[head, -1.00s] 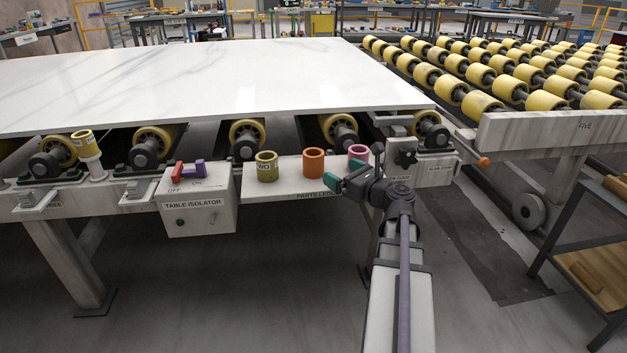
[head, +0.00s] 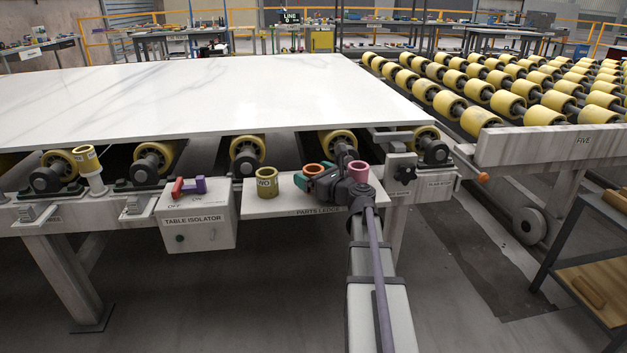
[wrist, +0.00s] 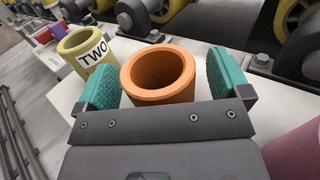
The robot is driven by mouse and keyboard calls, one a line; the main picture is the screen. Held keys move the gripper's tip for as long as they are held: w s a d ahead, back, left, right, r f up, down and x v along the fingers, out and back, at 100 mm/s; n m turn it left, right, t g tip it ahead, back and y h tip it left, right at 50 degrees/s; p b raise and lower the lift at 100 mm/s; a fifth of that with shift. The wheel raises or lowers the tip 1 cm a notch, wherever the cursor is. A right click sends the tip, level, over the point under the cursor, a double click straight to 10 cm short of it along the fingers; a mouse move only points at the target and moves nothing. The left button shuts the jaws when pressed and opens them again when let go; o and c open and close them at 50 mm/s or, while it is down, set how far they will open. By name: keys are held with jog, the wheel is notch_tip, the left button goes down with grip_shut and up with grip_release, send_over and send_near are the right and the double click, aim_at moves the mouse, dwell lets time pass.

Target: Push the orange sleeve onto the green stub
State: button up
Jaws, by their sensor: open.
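The orange sleeve (head: 313,169) stands upright on the parts ledge (head: 262,207). In the head view my gripper partly hides it. In the wrist view the orange sleeve (wrist: 158,75) stands between the two teal finger pads of my gripper (wrist: 168,82). The jaws are open, with a small gap visible at the right pad; whether the left pad touches is hard to tell. In the head view my gripper (head: 322,182) reaches over the ledge from the front. I cannot make out a green stub in either view.
An olive-yellow sleeve marked TWO (head: 266,182) stands left of the orange one. A pink sleeve (head: 359,171) stands close on the right, by my wrist. The table isolator box (head: 198,220) and a yellow-topped post (head: 89,162) are farther left. The slab (head: 200,95) overhangs behind.

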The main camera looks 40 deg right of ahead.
jog(key=c, duration=1)
